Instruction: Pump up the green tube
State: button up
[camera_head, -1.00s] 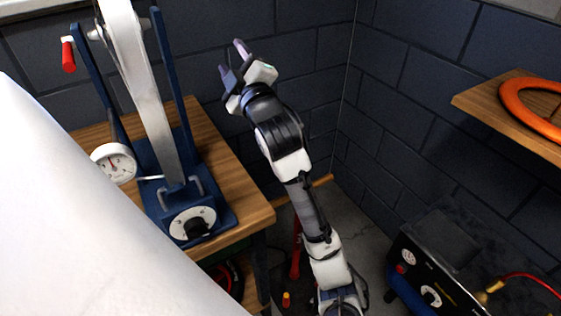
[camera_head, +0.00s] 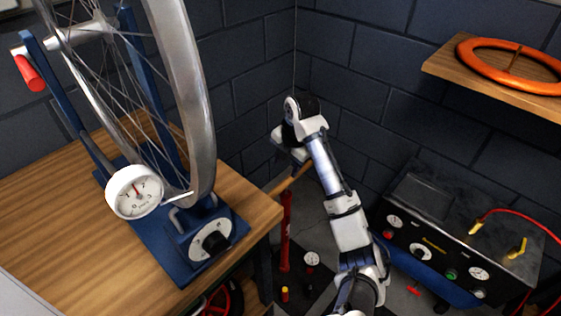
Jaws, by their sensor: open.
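No green tube shows in this view. An orange ring-shaped tube (camera_head: 505,66) lies on the wall shelf at the upper right. A red upright cylinder (camera_head: 286,230), like a floor pump, stands low behind my arm, with a small white gauge (camera_head: 312,259) beside it. My gripper (camera_head: 287,150) is at the end of my raised arm, near the wall corner, and holds nothing that I can see. It is open, though its fingertips are mostly hidden by the wrist.
A wooden bench (camera_head: 50,230) at left carries a blue wheel stand (camera_head: 205,240) with a spoked wheel (camera_head: 185,90) and dial gauge (camera_head: 134,191).

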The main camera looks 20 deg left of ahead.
jog(key=f, duration=0.4)
jog(key=a+f, duration=0.1)
jog(key=f, duration=0.3)
jog(key=w+a+f+b, duration=0.1)
jog(key=f, duration=0.3)
jog(key=shift+a+f, duration=0.25)
jog(key=shift+f, duration=0.15)
jog(key=shift+c, duration=0.2)
grip_shut()
notch_tip(320, 180, up, 20)
jog(key=p, duration=1.5)
notch_tip(320, 180, up, 10)
send_over(281, 185)
jog(key=shift+a+f, duration=0.15)
jog(key=shift+f, duration=0.05)
